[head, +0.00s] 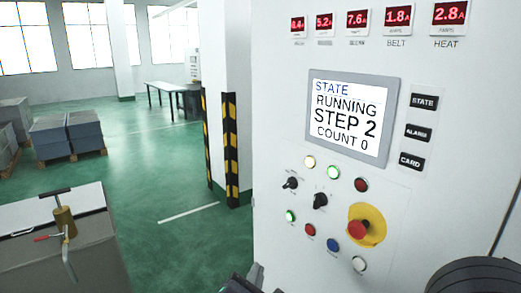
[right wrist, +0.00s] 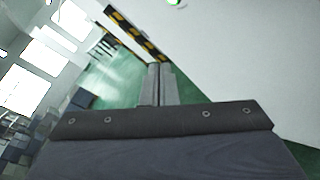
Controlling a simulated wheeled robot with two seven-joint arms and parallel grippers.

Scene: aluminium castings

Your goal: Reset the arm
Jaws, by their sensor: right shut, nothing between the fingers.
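My right gripper (head: 254,275) shows only partly at the bottom edge of the head view, in front of the lower left part of the white control panel (head: 285,130). In the right wrist view its two grey fingers (right wrist: 160,70) are together, with nothing between them. The fingers point past the panel's face toward the green floor and appear clear of the buttons. My left gripper is in neither view.
The panel carries a screen (head: 347,117) reading RUNNING, STEP 2, COUNT 0, lit buttons, black knobs and a red emergency stop (head: 358,229). A striped post (head: 231,150) stands left of it.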

